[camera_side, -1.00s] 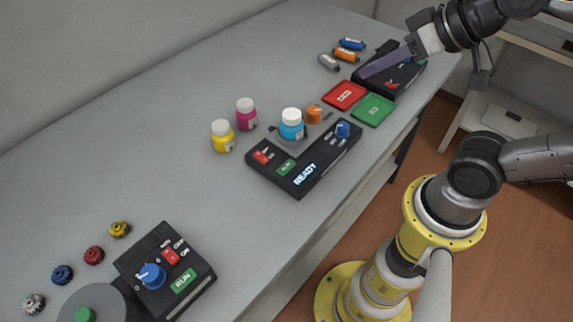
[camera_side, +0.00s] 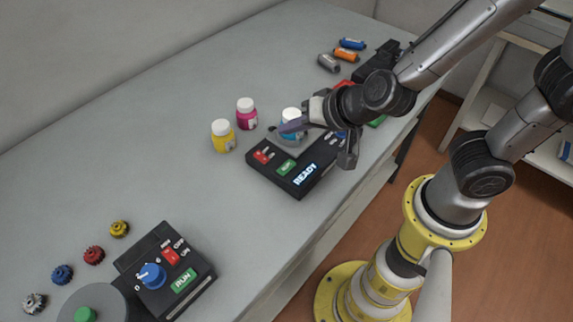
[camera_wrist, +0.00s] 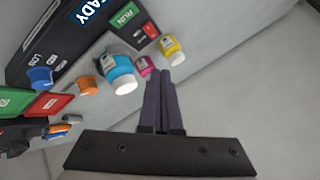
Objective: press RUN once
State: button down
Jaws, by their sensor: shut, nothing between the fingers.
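The middle black panel (camera_side: 322,172) has a green RUN button (camera_side: 287,167), a red switch (camera_side: 262,156) and a lit display reading READY (camera_side: 304,175). Its RUN button also shows at the top of the wrist view (camera_wrist: 125,16). A second black panel (camera_side: 160,250) at the lower left also carries a green RUN button (camera_side: 183,280). My gripper (camera_side: 282,129) is shut and empty, its dark fingers pointing left across the cyan bottle (camera_side: 291,114) in the side view. In the wrist view its fingertips (camera_wrist: 165,74) lie together; their height above the table is unclear.
Magenta (camera_side: 246,114) and yellow (camera_side: 222,136) bottles stand left of the cyan one. A blue knob (camera_wrist: 40,78) sits on the middle panel. Coloured gears lie at the lower left, near a grey disc with a green button (camera_side: 85,314). The table's left middle is clear.

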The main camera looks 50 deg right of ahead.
aim_at(287, 168)
jog(key=shift+a, duration=0.1)
dwell(0.3)
jog(key=shift+f, duration=4.3)
jog(key=shift+f, duration=0.1)
jog(key=shift+f, duration=0.35)
jog(key=shift+f, duration=0.45)
jog(key=shift+r, duration=0.85)
